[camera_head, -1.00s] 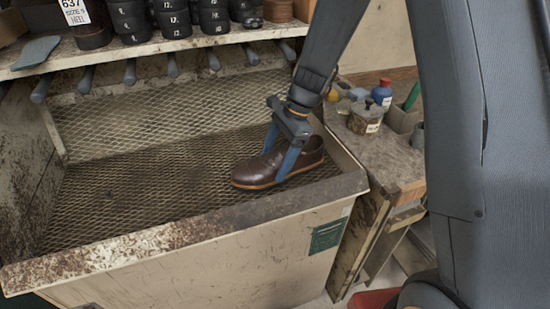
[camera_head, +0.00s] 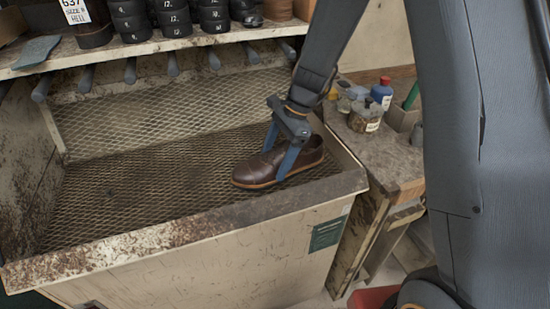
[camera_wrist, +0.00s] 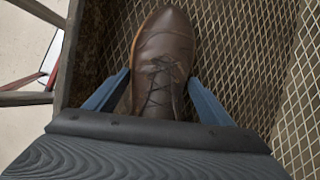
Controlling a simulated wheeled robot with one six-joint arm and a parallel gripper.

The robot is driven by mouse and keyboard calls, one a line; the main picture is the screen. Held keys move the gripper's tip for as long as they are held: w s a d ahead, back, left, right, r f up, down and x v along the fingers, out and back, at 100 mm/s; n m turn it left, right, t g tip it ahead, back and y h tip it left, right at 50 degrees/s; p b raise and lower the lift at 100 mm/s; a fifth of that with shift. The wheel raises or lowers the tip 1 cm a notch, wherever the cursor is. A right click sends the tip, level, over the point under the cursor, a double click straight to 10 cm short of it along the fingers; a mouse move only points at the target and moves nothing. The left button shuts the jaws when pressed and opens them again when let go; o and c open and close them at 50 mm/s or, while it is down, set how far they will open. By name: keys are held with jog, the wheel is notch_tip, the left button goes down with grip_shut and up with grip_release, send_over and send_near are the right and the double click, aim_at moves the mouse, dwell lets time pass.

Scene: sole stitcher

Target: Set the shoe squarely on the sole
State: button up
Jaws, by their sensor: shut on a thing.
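The brown leather shoe (camera_head: 262,167) is upright in the right part of the mesh-floored bin, its toe to the left in the head view. A tan edge runs along its bottom; I cannot tell whether a separate sole lies beneath it. My gripper (camera_head: 283,158) is shut on the shoe, one blue finger on each side of it. The wrist view shows the laced shoe (camera_wrist: 160,60) between the fingers of my gripper (camera_wrist: 158,88), toe pointing away. A flat grey-green sole-shaped piece (camera_head: 36,52) lies on the shelf at the upper left.
The bin's front rim (camera_head: 190,231) is dirty and raised. The shelf (camera_head: 150,46) above holds several black numbered stacks. A bench (camera_head: 393,160) at the right carries jars and a blue bottle (camera_head: 382,93). The mesh floor (camera_head: 130,185) left of the shoe is clear.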

dwell(0.3)
jog(key=o, duration=1.3)
